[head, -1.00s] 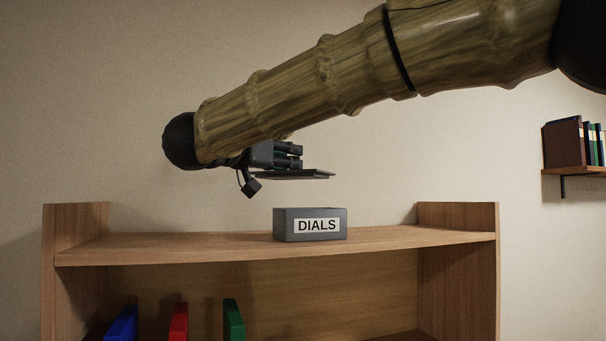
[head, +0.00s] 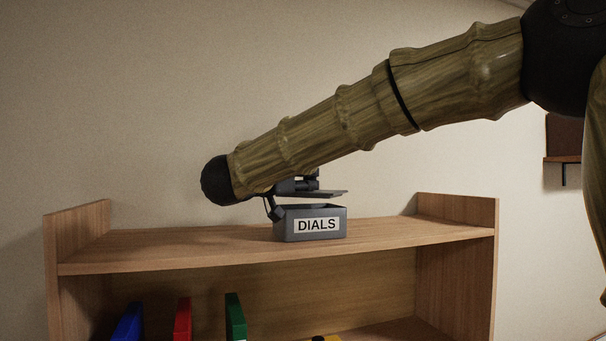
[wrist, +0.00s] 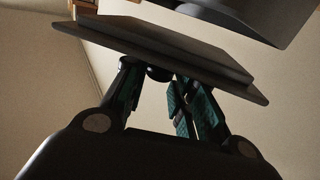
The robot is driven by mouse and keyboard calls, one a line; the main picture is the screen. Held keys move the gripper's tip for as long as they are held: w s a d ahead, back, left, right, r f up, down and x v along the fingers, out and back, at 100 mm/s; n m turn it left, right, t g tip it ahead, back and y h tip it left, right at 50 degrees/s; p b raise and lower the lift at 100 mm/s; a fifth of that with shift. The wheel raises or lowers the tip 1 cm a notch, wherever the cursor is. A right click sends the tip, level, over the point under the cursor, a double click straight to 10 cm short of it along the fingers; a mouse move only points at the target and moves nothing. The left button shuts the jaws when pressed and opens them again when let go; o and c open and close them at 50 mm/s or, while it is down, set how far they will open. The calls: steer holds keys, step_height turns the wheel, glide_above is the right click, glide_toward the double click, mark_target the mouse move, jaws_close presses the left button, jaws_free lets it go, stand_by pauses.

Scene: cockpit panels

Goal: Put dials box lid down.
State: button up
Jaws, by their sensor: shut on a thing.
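The grey box labelled DIALS (head: 310,232) stands on the top shelf and is open at the top. Its flat dark lid (head: 326,193) is just above the box in the head view, about level and apart from its rim. The lid (wrist: 165,50) spans the upper part of the wrist view. My gripper (head: 308,184) is shut on the lid, above the box, partly hidden by my arm. In the wrist view the green-padded fingers of my gripper (wrist: 165,78) meet the lid. The dark shape at the top right there is probably the box (wrist: 265,20).
The wooden shelf unit (head: 180,247) has raised side walls, and its top is clear on both sides of the box. Red (head: 183,318), blue (head: 128,322) and green (head: 235,317) items stand on the level below. A small wall shelf (head: 562,159) is at the far right.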

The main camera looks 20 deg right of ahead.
steer(key=shift+f, duration=0.6)
steer(key=o, duration=1)
steer(key=shift+o, duration=0.2)
steer(key=shift+r, duration=0.1)
steer(key=shift+r, duration=0.65)
steer(key=b+v, duration=0.5)
steer(key=v, duration=0.7)
